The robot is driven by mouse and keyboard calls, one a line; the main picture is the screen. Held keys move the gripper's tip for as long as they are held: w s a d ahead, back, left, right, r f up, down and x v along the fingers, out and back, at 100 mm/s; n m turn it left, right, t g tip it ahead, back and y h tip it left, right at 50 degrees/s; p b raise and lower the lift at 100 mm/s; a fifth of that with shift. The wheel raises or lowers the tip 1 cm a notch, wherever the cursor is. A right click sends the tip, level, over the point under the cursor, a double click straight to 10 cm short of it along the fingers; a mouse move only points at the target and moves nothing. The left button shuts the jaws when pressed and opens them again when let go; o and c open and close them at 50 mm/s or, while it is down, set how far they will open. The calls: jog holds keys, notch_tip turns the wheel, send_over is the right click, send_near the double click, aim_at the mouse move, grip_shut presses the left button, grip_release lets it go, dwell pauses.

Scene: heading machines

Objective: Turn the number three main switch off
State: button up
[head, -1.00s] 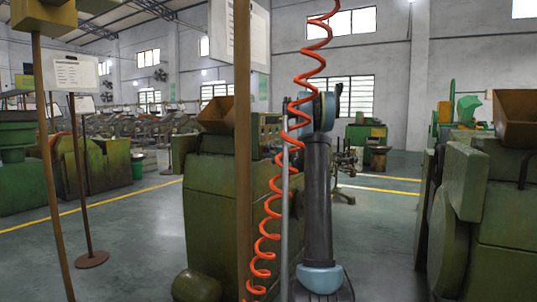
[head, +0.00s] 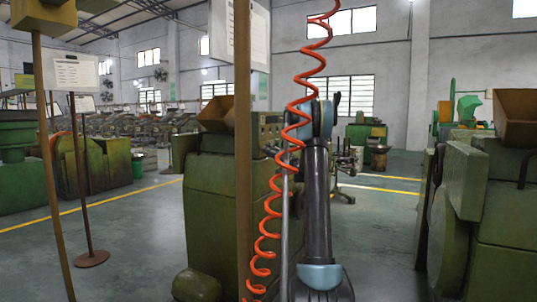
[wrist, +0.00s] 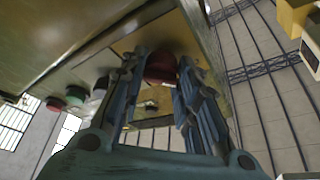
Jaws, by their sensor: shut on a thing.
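In the wrist view a dark red rotary knob (wrist: 160,67) sits on a yellow plate (wrist: 127,43) on the machine's panel. It looks like a main switch; no number is readable on it. My gripper (wrist: 160,72) has its two blue fingers on either side of the knob and is shut on it. The fingers hide the knob's sides, and its pointer position cannot be told. In the head view my arm stands in front of the green machine (head: 212,215), and my gripper cannot be made out there.
In the head view an orange coiled hose (head: 272,213) hangs in front of my arm. A brown post (head: 243,150) stands left of it. Another green machine (head: 500,215) stands right.

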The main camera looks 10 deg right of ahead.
jog(key=shift+d+f, duration=0.1)
dwell(0.3)
jog(key=o, duration=1.1)
jog(key=shift+w+f, duration=0.1)
jog(key=shift+w, duration=0.05)
jog(key=shift+c, duration=0.2)
jog(key=v, duration=1.2)
